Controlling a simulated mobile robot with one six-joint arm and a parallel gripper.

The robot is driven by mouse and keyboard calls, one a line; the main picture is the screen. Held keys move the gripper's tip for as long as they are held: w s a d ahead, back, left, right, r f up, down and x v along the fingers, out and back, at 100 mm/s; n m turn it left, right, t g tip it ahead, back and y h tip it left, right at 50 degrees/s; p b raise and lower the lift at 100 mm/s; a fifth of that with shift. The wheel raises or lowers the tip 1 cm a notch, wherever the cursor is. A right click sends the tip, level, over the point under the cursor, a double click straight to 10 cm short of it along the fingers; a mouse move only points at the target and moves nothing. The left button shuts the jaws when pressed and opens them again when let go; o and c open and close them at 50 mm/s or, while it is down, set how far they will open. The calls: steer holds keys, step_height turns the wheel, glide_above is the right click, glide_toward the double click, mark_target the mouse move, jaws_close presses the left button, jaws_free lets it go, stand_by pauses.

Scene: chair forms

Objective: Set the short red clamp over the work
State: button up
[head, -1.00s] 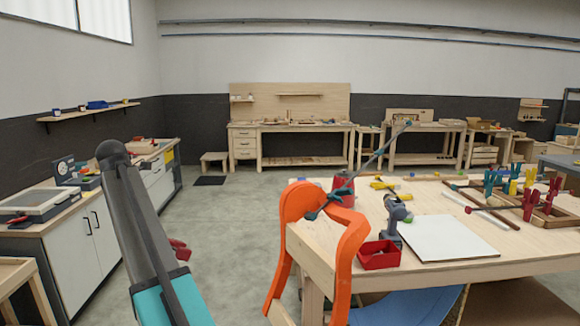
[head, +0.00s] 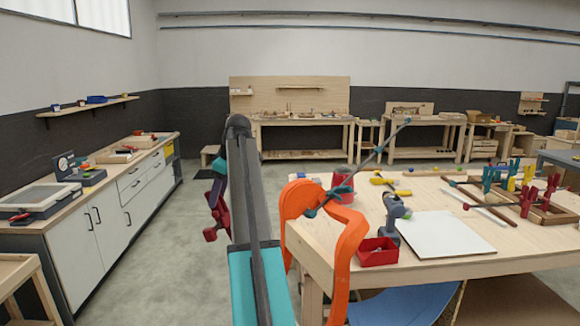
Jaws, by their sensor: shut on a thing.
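The short red clamp (head: 213,222) shows as a dark red shape left of my grey and teal arm, in the air over the floor. My gripper (head: 219,172) is at the far side of my arm and mostly hidden by it; it is shut on the clamp. An orange curved chair form (head: 350,245) stands at the table's near left edge, to the right of my arm and apart from the clamp. A long bar clamp with teal ends (head: 375,160) slants across the top of the orange form. I cannot tell which piece is the work.
The wooden table (head: 470,264) holds a red box (head: 378,253), a drill (head: 396,217), a white board (head: 444,233) and several coloured clamps in a rack (head: 553,209). A white cabinet counter (head: 105,222) runs along the left. Open floor lies between.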

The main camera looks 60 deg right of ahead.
steer(key=s+d+r+m+t+h+p, duration=0.1)
steer(key=s+d+r+m+h, duration=0.2)
steer(key=s+d+m, duration=0.2)
steer(key=s+d+r+m+t+h+p, duration=0.1)
steer(key=s+d+r+m+h, duration=0.2)
steer(key=s+d, duration=0.7)
steer(key=d+m, duration=0.2)
steer(key=d, duration=0.2)
steer(key=shift+s+d+r+t+p, duration=0.2)
steer(key=shift+s+r+t+p, duration=0.15)
steer(key=shift+t+p, duration=0.05)
steer(key=shift+f, duration=0.15)
step_height(320, 180, down, 12)
steer(key=b, duration=0.5)
steer(key=shift+b, duration=0.35)
steer(key=shift+f, duration=0.1)
steer(key=shift+w+a+r+g+p, duration=0.15)
steer(key=shift+r+g+p, duration=0.2)
steer(key=shift+p, duration=0.7)
steer(key=shift+f+b, duration=0.35)
steer(key=shift+b, duration=0.4)
steer(key=shift+f+b, duration=0.25)
steer(key=shift+b, duration=0.9)
